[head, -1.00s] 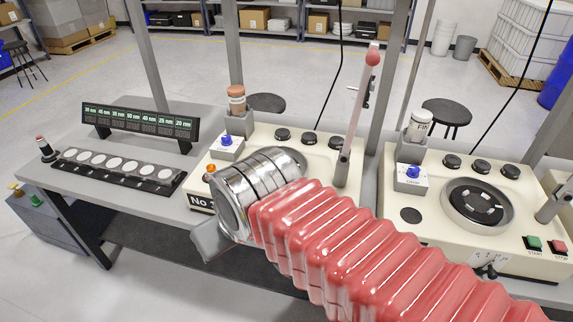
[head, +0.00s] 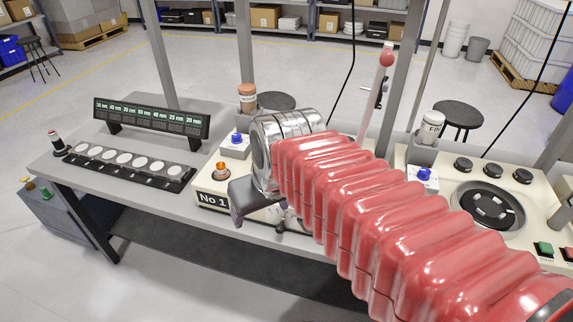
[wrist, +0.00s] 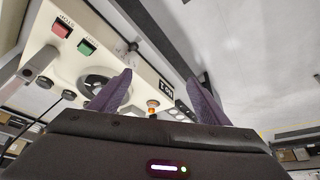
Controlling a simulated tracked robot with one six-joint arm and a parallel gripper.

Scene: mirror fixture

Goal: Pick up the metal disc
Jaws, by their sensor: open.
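My gripper (head: 262,214) shows in the head view at the front edge of the No 1 machine (head: 213,200), partly hidden behind my red-sleeved arm. In the wrist view its two dark purple fingers (wrist: 160,88) are spread apart with nothing held between them. Several pale round discs (head: 124,159) lie in a row on a dark rack at the left of the bench, apart from my gripper. I cannot tell which one is the metal disc. A small orange-ringed knob or post (head: 222,170) stands on the No 1 machine; it also shows between the fingers in the wrist view (wrist: 152,106).
A display board (head: 150,118) with green readouts stands behind the rack. A second machine (head: 487,207) with a black round plate stands at right. A lever with a red ball (head: 387,58) and frame posts rise behind my arm. The bench between rack and No 1 machine is clear.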

